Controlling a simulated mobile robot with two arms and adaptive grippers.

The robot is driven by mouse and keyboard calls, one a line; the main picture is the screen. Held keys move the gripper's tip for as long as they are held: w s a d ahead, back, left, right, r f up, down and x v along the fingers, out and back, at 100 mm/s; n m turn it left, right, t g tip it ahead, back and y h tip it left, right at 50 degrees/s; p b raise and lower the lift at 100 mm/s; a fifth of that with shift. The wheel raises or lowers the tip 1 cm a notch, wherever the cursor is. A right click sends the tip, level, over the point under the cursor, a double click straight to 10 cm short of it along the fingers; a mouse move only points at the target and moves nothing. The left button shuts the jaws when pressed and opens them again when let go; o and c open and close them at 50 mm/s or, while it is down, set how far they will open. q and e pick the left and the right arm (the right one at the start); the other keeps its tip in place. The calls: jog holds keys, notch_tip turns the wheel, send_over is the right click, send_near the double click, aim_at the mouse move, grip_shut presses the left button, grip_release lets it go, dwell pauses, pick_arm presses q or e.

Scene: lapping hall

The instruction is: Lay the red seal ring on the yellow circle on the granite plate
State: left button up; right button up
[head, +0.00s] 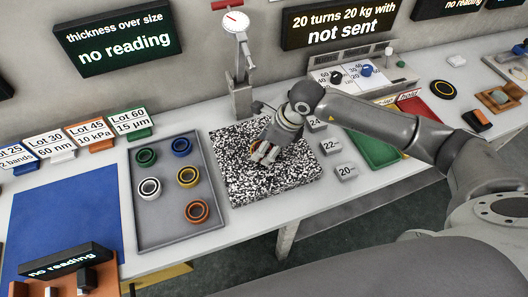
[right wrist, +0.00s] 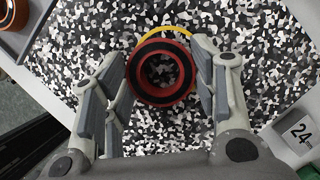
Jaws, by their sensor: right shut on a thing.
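The red seal ring (right wrist: 162,92) with a black inner band is between the fingers of my right gripper (right wrist: 162,80) in the right wrist view, and the gripper is shut on it. Part of the yellow circle (right wrist: 172,32) shows as an arc just beyond the ring's far edge. The speckled granite plate (right wrist: 255,85) lies below; it also shows in the head view (head: 229,185). There my right gripper (head: 262,156) is low over the plate's middle and hides most of the ring and circle. I cannot tell whether the ring touches the plate. My left gripper is not in view.
A grey tray (head: 155,220) with several coloured rings stands left of the plate. A dial gauge stand (head: 241,95) rises behind it. Numbered blocks (head: 345,172) sit along its right side, with a green tray (head: 377,150) further right.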

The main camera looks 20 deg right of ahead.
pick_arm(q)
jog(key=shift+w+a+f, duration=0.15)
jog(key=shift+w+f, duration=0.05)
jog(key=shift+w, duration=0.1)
pick_arm(e)
jog(key=shift+w, duration=0.5)
jog(key=o, duration=1.1)
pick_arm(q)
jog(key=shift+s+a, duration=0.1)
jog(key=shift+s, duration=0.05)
pick_arm(e)
jog(key=shift+r, duration=0.1)
jog(key=v, duration=1.1)
jog(key=shift+s+d+r, duration=0.15)
jog(key=shift+r, duration=0.2)
